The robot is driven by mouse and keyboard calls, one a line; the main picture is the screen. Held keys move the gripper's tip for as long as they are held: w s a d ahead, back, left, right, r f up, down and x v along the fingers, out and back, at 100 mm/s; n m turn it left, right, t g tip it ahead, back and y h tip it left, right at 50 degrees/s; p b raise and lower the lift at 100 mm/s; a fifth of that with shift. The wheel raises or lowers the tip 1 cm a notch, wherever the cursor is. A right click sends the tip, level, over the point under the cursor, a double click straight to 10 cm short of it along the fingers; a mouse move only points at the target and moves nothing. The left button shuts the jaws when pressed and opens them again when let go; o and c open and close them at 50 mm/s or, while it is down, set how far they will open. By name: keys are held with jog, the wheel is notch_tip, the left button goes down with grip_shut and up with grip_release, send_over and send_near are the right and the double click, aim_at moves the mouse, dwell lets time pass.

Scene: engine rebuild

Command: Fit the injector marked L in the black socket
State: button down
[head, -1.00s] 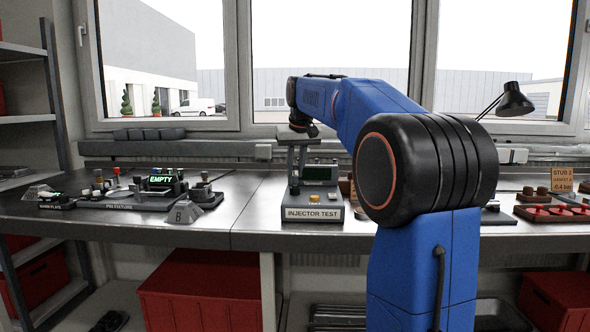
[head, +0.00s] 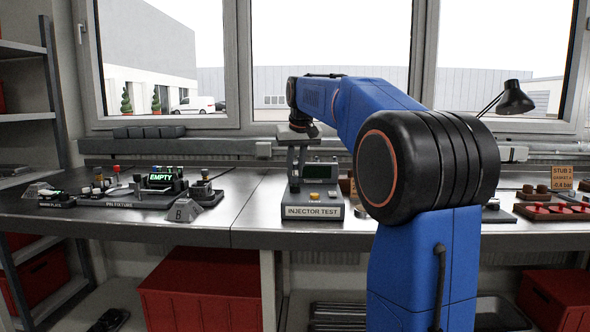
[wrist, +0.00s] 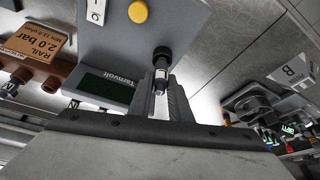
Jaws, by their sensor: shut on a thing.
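My gripper (wrist: 163,100) is shut on the injector (wrist: 161,74), a slim dark piece with a pale band. Its mark cannot be read. In the wrist view a black round part (wrist: 162,53) lies at the injector's far end, over the grey injector test stand (wrist: 185,28). I cannot tell whether this is the black socket or the injector's own end. In the head view my gripper (head: 296,180) reaches down at the left side of the test stand (head: 325,212), partly hidden. No mark L can be read.
The stand has a yellow button (wrist: 138,12) and a dark display (wrist: 104,88). A brown rail block (wrist: 58,84) stands beside it. In the head view a fixture with a display reading EMPTY (head: 160,181) and a grey block marked B (head: 183,211) stand left. Bare bench lies between.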

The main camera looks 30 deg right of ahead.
jog(key=shift+f, duration=0.55)
dwell(0.4)
jog(key=c, duration=1.5)
grip_release()
jog(key=shift+c, duration=0.2)
jog(key=shift+r, duration=3.75)
